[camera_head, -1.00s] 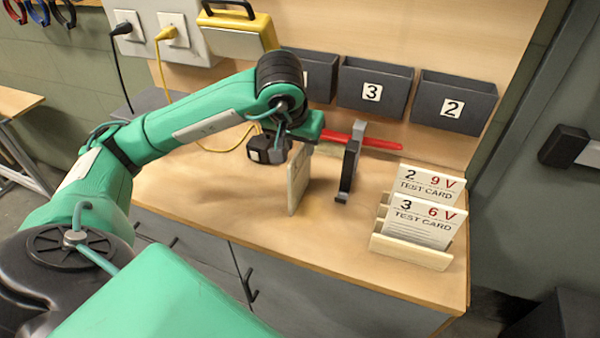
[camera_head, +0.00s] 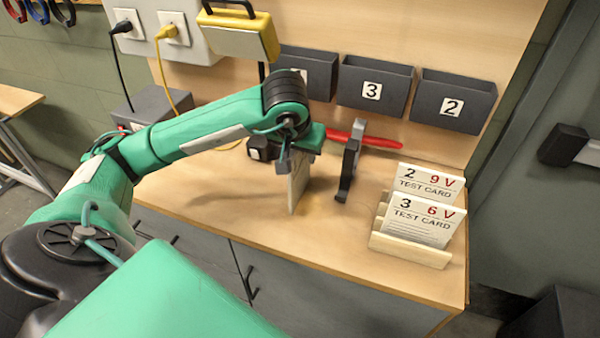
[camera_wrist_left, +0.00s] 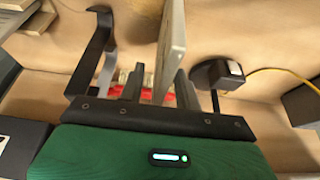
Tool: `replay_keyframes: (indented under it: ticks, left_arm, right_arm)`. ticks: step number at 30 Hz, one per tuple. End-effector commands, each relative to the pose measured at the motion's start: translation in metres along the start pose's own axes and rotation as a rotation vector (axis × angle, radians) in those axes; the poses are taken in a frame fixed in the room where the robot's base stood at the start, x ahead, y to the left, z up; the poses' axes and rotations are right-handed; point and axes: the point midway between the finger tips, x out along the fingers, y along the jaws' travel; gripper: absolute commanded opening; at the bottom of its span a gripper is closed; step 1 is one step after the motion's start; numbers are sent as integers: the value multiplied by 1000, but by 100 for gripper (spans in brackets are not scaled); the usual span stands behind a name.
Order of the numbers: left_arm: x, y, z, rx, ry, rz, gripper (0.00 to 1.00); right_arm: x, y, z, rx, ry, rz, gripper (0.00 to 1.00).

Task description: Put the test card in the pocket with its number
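A pale test card (camera_head: 298,188) stands upright on the bench, seen nearly edge-on, so its number cannot be read. My left gripper (camera_head: 293,155) is over its top. In the left wrist view the card (camera_wrist_left: 171,48) lies between the fingers of my left gripper (camera_wrist_left: 159,75), close to the right finger, with a gap at the left one. Cards 2 (camera_head: 428,180) and 3 (camera_head: 422,218) stand in a wooden rack (camera_head: 410,250) at the right. Dark pockets 3 (camera_head: 375,90) and 2 (camera_head: 453,103) hang on the back board; a third pocket's (camera_head: 318,72) label is partly hidden. My right gripper is out of view.
A dark upright bracket (camera_head: 349,165) stands just right of the card. A red tool (camera_head: 372,140) lies behind it. A small black block (camera_head: 259,148) and a yellow cable (camera_head: 170,85) are to the left. The bench front (camera_head: 335,240) is clear.

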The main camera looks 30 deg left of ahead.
Motion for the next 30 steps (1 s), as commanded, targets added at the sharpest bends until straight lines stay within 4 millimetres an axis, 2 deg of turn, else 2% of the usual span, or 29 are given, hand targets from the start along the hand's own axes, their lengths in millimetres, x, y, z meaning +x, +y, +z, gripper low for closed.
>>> replay_keyframes:
  ticks: [6,22,27,30]
  left_arm:
    - [2,0,1,0,0,0,34]
    - [4,0,2,0,0,0,34]
    - [5,0,2,0,0,0,0]
    - [5,0,2,0,0,0,0]
  right_arm:
    - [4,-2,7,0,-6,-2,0]
    - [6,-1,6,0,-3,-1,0]
    - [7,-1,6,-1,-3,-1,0]
    - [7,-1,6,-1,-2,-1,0]
